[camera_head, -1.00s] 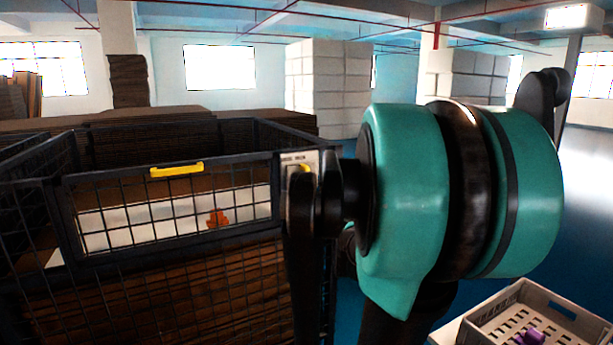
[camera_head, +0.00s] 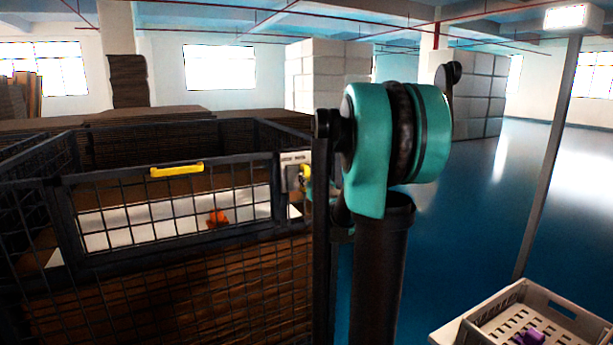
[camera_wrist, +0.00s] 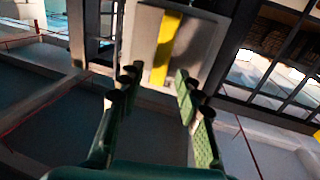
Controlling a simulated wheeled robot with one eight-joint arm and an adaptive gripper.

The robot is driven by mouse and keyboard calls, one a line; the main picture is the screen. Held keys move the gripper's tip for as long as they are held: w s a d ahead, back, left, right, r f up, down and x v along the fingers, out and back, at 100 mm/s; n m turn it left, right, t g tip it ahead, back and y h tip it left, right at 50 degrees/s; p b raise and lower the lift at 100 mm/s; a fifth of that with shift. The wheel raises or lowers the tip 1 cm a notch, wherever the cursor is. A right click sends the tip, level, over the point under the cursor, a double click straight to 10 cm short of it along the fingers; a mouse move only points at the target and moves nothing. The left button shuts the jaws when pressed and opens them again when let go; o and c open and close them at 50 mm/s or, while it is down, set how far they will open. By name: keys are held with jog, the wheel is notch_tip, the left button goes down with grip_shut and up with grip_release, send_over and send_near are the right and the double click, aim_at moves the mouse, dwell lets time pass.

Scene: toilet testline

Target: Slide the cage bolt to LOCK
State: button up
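The cage bolt shows as a yellow handle (camera_head: 305,172) on a pale plate (camera_head: 291,158) at the right corner post of the black wire cage. Lettering at the plate's top is too small to read. In the wrist view, the yellow bolt (camera_wrist: 166,46) runs lengthwise down the grey plate (camera_wrist: 204,42). My gripper (camera_wrist: 158,82) has its green fingers spread, one on each side of the bolt's lower end, with visible space between. I cannot tell whether they touch it. In the head view my arm hides most of the gripper.
A pale crate (camera_head: 490,318) holding a purple item (camera_head: 532,336) stands lower right. The blue floor beyond is clear.

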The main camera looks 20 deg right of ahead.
aim_at(307, 175)
jog(key=shift+w, duration=2.2)
grip_shut()
